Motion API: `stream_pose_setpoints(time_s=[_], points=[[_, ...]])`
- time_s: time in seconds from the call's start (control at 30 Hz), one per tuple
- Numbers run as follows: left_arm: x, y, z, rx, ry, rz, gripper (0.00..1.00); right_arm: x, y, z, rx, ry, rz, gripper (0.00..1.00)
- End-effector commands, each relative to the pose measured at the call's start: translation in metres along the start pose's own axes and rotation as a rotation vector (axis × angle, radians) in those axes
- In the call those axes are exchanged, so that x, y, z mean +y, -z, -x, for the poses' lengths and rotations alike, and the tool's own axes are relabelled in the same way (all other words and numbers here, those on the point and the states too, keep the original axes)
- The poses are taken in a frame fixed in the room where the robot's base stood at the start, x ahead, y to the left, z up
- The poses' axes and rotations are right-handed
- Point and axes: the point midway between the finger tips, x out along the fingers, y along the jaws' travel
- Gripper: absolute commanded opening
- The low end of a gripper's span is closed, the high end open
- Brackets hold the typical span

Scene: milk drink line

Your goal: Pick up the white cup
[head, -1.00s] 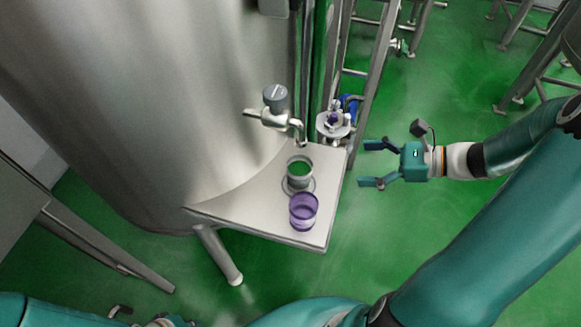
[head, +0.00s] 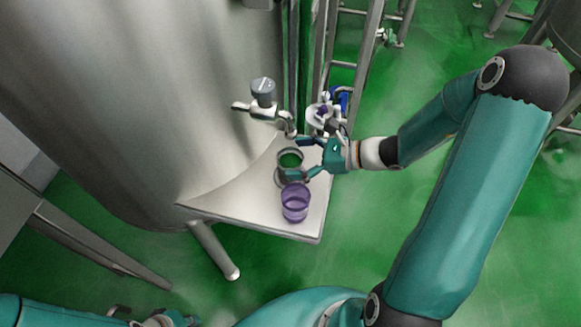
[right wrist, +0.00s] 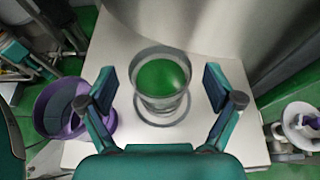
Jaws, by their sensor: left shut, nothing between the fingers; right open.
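A pale, see-through cup with green showing inside it (head: 289,160) stands upright on the metal shelf under the tap. It also shows in the right wrist view (right wrist: 160,85), inside a ring mark on the shelf. No plainly white cup is seen; this is the palest one. My right gripper (head: 305,157) is open, its fingers reaching toward both sides of this cup. In the right wrist view the cup lies between the fingers, with gaps on both sides. My left gripper (head: 180,319) is shut and empty at the bottom edge, partly cut off.
A purple cup (head: 295,203) stands close by on the shelf (head: 240,205), nearer the front edge. The tap (head: 264,103) sticks out from the big steel tank (head: 160,110) above the cup. A white and purple fitting (head: 323,115) sits behind my right gripper.

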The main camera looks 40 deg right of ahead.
Motion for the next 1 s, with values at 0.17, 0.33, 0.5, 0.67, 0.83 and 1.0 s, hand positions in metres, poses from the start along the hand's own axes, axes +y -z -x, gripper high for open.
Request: stream_pose_setpoints(time_s=[0.17, 0.33, 0.5, 0.67, 0.83, 1.0], points=[[0.000, 0.000, 0.001, 0.000, 0.000, 0.000, 0.00, 0.000, -0.001, -0.019, -0.001, -0.003, 0.001, 0.91], [0.000, 0.000, 0.001, 0.000, 0.000, 0.000, 0.00, -0.001, -0.001, -0.020, 0.000, 0.000, 0.001, 0.91], [0.000, 0.000, 0.001, 0.000, 0.000, 0.000, 0.00, 0.000, -0.001, -0.020, -0.001, 0.000, 0.001, 0.74], [0.000, 0.000, 0.001, 0.000, 0.000, 0.000, 0.00, 0.000, -0.001, -0.020, -0.001, 0.000, 0.001, 0.47], [0.000, 0.000, 0.001, 0.000, 0.000, 0.000, 0.00, 0.000, -0.001, -0.019, -0.001, 0.000, 0.001, 0.19], [0.000, 0.000, 0.001, 0.000, 0.000, 0.000, 0.00, -0.001, -0.001, -0.019, -0.002, 0.000, 0.002, 0.11]])
